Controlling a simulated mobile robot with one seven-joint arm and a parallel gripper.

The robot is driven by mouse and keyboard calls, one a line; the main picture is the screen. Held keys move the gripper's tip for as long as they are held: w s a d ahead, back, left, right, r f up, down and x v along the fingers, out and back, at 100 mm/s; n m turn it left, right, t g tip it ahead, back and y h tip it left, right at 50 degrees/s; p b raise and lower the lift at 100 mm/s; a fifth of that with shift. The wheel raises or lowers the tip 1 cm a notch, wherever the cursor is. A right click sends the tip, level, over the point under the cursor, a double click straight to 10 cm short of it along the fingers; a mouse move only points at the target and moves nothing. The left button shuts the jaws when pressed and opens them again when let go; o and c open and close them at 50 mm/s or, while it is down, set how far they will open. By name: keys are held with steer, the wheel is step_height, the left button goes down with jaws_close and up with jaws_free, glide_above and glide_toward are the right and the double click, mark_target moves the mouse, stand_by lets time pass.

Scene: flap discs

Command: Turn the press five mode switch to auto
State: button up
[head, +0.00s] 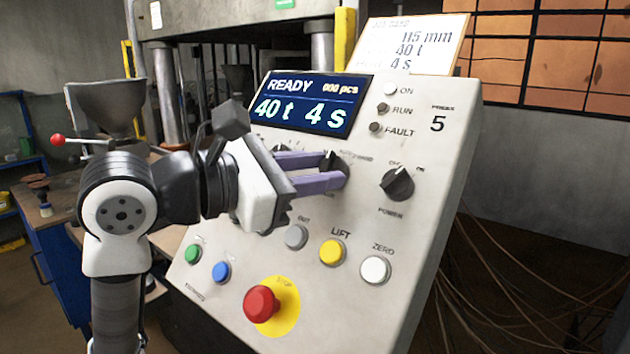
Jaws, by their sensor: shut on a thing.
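The press 5 control panel (420,215) is a light grey sloped box. My gripper (335,172) reaches in from the left with its purple fingers shut on a black rotary knob (333,162), the mode switch, right of the panel's middle. The fingers and knob hide most of the lettering around it, so the position its pointer marks cannot be read. The display (308,103) above reads READY, 40 t, 4 s and 000 pcs.
The black power knob (397,184) is close to the right of my fingers. Below are a yellow LIFT button (332,252), a white ZERO button (375,270) and a red stop button (261,304). A job card (410,45) stands on top of the panel.

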steer(key=shift+r+m+g, duration=0.1)
steer(key=shift+m+g, duration=0.4)
steer(key=shift+m, duration=0.1)
steer(key=o, duration=1)
steer(key=shift+c, duration=0.2)
steer(key=b+v, duration=0.3)
steer(key=v, duration=1)
steer(key=shift+a, duration=0.45)
steer(key=shift+s, duration=0.1)
